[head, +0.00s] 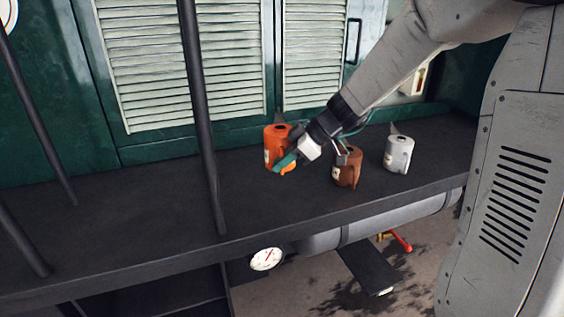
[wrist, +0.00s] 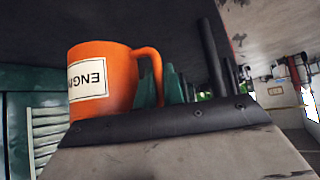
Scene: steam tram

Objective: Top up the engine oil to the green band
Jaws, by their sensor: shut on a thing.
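An orange can (head: 276,136) stands upright at the left of a row of three cans on the dark running board. It also shows in the wrist view, upside down (wrist: 118,62), with a white label whose visible letters begin "ENGI". My gripper (head: 288,160) is at the right side of the orange can. Its green fingers (wrist: 165,88) are shut on the can's handle in the wrist view. I cannot tell whether the can's base touches the board. No green band is visible.
A brown can (head: 347,168) and a grey-white can (head: 399,153) stand to the right on the running board (head: 130,220). Dark posts (head: 201,110) rise at the left. A round dial (head: 266,259) and a red-handled valve (head: 401,243) are below.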

